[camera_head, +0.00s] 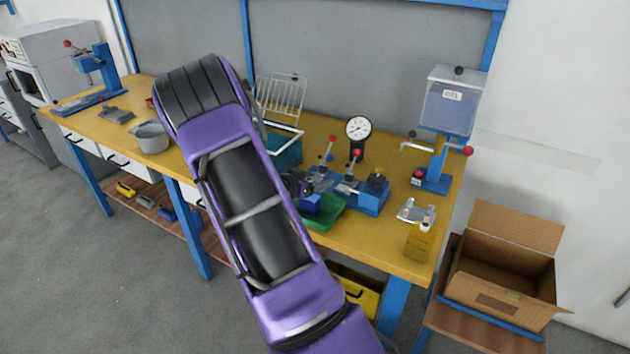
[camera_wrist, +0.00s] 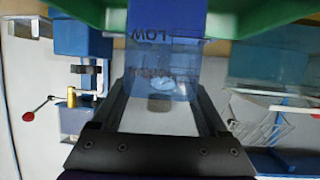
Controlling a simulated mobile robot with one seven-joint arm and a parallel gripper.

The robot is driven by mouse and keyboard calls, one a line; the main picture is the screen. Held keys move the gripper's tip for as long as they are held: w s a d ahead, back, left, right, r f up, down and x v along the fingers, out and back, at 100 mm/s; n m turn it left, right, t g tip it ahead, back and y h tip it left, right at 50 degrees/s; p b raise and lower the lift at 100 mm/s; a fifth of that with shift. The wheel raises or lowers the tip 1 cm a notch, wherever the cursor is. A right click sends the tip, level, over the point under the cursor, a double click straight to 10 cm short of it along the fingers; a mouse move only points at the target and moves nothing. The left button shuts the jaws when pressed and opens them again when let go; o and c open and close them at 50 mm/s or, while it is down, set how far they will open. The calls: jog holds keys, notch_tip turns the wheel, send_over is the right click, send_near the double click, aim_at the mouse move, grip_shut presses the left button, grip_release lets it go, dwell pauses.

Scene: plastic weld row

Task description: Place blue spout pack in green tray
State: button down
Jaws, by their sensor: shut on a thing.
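The blue spout pack (camera_wrist: 165,55) is translucent, with dark upside-down lettering, and lies between the two dark fingers of my gripper (camera_wrist: 163,95) in the wrist view. My gripper is shut on it. The green tray (camera_wrist: 245,18) fills the top edge of that view, on both sides of the pack's far end. In the head view the green tray (camera_head: 330,217) shows on the yellow bench, right of my purple arm, with a blue patch over it. My arm hides most of the gripper there. I cannot tell whether the pack touches the tray.
A blue fixture with red-knobbed levers (camera_head: 372,198) stands just right of the tray, with a dial gauge (camera_head: 358,128) behind it. A wire rack (camera_head: 281,95) and teal bin (camera_head: 285,152) stand behind. A blue press stand (camera_head: 432,170) and a cardboard box (camera_head: 505,262) are farther right.

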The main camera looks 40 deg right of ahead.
grip_release()
jog(key=shift+f, duration=0.15)
jog(key=shift+r, duration=0.2)
jog(key=shift+a+r, duration=0.15)
jog(key=shift+a, duration=0.2)
jog(key=p+v, duration=0.1)
jog(key=v, duration=1)
jog(key=shift+s, duration=0.15)
jog(key=shift+a+r, duration=0.1)
jog(key=shift+a, duration=0.05)
